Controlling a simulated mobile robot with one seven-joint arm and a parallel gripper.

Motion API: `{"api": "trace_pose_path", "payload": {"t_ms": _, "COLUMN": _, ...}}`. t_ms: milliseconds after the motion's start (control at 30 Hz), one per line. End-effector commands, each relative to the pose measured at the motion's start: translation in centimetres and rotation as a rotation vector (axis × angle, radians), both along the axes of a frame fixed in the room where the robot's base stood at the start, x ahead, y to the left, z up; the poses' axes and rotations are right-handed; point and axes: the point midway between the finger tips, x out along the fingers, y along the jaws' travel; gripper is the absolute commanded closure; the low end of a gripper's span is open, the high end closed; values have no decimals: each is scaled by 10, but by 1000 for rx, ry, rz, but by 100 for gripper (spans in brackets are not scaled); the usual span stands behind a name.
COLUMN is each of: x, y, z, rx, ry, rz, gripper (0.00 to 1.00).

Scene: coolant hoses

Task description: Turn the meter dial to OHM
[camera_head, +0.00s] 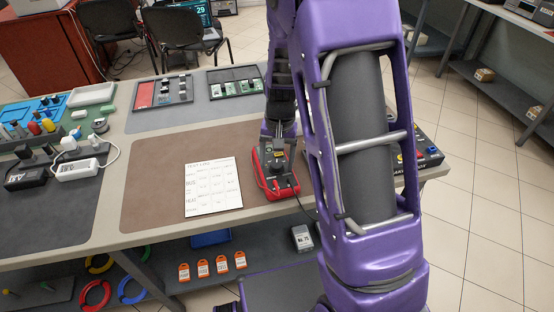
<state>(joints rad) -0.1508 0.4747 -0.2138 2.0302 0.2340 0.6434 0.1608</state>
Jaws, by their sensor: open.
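The red meter (264,180) lies on the right part of the brown mat, close to the table's front edge. A dark round part, likely its dial, shows on its face, but its setting is too small to read. My gripper (273,142) is open and points down at the upper part of the meter. My arm hides part of the gripper, and I cannot tell whether the fingers touch the meter or the dial.
A white printed sheet (213,187) lies left of the meter on the brown mat (150,190). A dark box with coloured knobs (429,156) stands at the table's right end, partly behind my arm. Black chargers (27,175) and small bottles crowd the left.

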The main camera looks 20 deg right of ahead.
Motion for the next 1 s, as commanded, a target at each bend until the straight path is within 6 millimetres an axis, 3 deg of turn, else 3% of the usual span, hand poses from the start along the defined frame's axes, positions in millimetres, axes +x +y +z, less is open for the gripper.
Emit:
{"api": "trace_pose_path", "payload": {"t_ms": 167, "x": 0, "y": 0, "z": 5, "rx": 1, "ry": -1, "rz": 0, "gripper": 25}}
{"api": "trace_pose_path", "payload": {"t_ms": 267, "x": 1, "y": 0, "z": 17, "rx": 1, "ry": -4, "rz": 2, "gripper": 25}}
{"api": "trace_pose_path", "payload": {"t_ms": 800, "x": -2, "y": -6, "z": 141, "rx": 0, "ry": -4, "rz": 1, "gripper": 25}}
{"api": "trace_pose_path", "payload": {"t_ms": 1000, "x": -2, "y": -7, "z": 167, "rx": 0, "ry": -2, "rz": -1, "gripper": 25}}
